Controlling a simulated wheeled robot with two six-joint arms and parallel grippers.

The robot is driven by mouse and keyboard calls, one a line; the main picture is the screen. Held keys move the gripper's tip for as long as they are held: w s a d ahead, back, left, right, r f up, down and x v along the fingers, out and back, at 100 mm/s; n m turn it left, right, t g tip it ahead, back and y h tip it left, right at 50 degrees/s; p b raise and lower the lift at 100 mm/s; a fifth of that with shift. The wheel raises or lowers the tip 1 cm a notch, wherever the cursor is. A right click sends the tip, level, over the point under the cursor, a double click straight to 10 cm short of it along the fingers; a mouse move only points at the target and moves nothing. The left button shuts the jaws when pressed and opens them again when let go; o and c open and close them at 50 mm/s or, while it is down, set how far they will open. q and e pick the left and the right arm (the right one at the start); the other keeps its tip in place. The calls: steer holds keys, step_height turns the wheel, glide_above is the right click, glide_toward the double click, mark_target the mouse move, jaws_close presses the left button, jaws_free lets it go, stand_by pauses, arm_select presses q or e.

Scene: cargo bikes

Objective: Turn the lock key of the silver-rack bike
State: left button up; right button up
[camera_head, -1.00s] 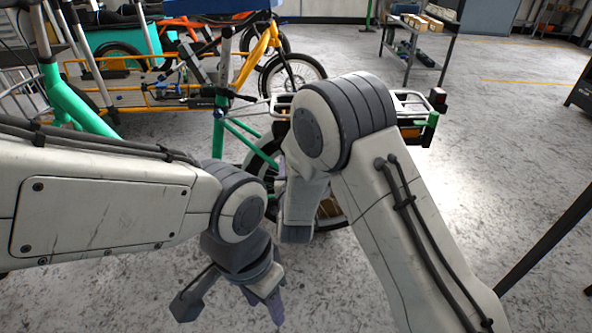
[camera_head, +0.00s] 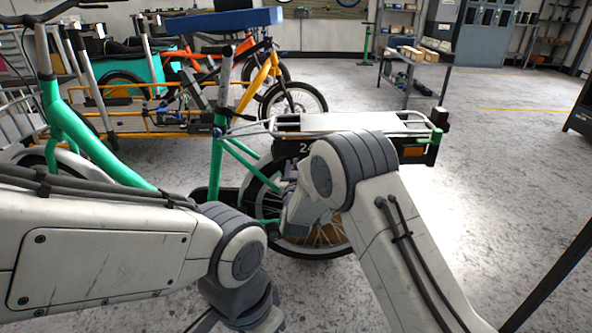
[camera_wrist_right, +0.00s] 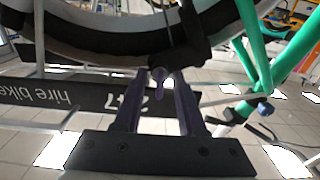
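The green bike with the silver rack (camera_head: 365,122) stands in front of me, side on. In the right wrist view its frame lock (camera_wrist_right: 183,50) is a black part by the rear wheel, with a small purplish key (camera_wrist_right: 158,84) sticking out. My right gripper (camera_wrist_right: 159,92) has its two dark fingers apart, one on each side of the key, with a gap visible on both sides. In the head view my right gripper (camera_head: 297,205) is beside the rear wheel, partly hidden by my arm. My left gripper (camera_head: 235,318) is at the bottom edge, its fingers mostly cut off.
The bike's blue saddle (camera_head: 225,20) and rear wheel (camera_head: 318,235) are close to my arms. An orange-yellow cargo bike (camera_head: 265,80) stands behind. A grey shelf table (camera_head: 412,75) is at the back.

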steer(key=shift+c, duration=0.3)
jaws_close()
